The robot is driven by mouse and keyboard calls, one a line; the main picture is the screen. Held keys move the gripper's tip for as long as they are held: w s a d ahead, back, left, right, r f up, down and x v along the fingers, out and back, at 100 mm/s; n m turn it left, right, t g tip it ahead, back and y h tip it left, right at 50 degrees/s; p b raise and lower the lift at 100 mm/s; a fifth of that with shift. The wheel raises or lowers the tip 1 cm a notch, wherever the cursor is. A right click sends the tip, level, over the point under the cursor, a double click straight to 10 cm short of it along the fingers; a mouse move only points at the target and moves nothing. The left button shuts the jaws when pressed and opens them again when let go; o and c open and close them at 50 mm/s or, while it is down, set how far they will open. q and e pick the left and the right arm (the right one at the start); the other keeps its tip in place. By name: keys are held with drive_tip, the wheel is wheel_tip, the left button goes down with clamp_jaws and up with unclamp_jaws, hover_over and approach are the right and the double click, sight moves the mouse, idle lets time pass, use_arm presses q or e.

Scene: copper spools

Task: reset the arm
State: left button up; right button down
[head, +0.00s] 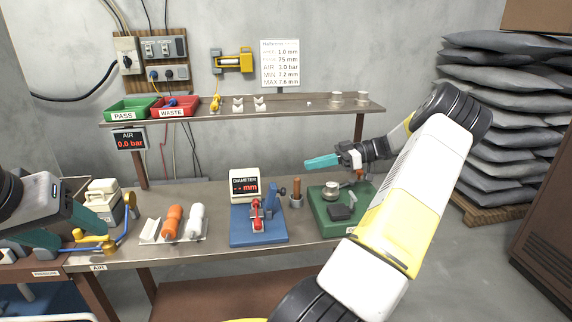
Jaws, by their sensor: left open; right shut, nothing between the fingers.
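My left gripper (78,228) comes in from the left edge, low over the bench's left end. Its teal fingers are apart, close to the yellow and blue air fitting (97,240); I cannot tell whether they touch it. My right arm (405,200) reaches up from the bottom, bends at a dark elbow joint and turns back left. My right gripper (308,163) points left with its teal fingers together and empty, above the bench between the diameter gauge (245,183) and the green base (328,222).
The bench (190,256) also holds orange and white rolls (173,222) and a blue fixture (258,240). Above runs a shelf (215,112) with a green PASS bin (128,103) and red WASTE bin (178,104). Grey sacks (505,120) are stacked at right.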

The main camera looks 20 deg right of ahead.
idle(0.3)
drive_tip(key=s+a+r+m+g+h, duration=0.2)
drive_tip(key=a+r+h, duration=0.15)
drive_tip(key=a, duration=0.55)
drive_tip(key=s+a+r+m+g+h, duration=0.2)
drive_tip(key=a+g+h, duration=0.15)
drive_tip(key=a, duration=0.55)
drive_tip(key=s+a+r+m+t+h, duration=0.2)
drive_tip(key=s+a+m+t+h, duration=0.1)
drive_tip(key=s, duration=0.5)
drive_tip(key=s+a+r+m+t+h, duration=0.2)
drive_tip(key=s+a+m+t, duration=0.2)
drive_tip(key=s, duration=0.4)
drive_tip(key=shift+s+a+r+m+h, duration=0.25)
drive_tip(key=shift+a+m+h, duration=0.2)
drive_tip(key=shift+m, duration=0.45)
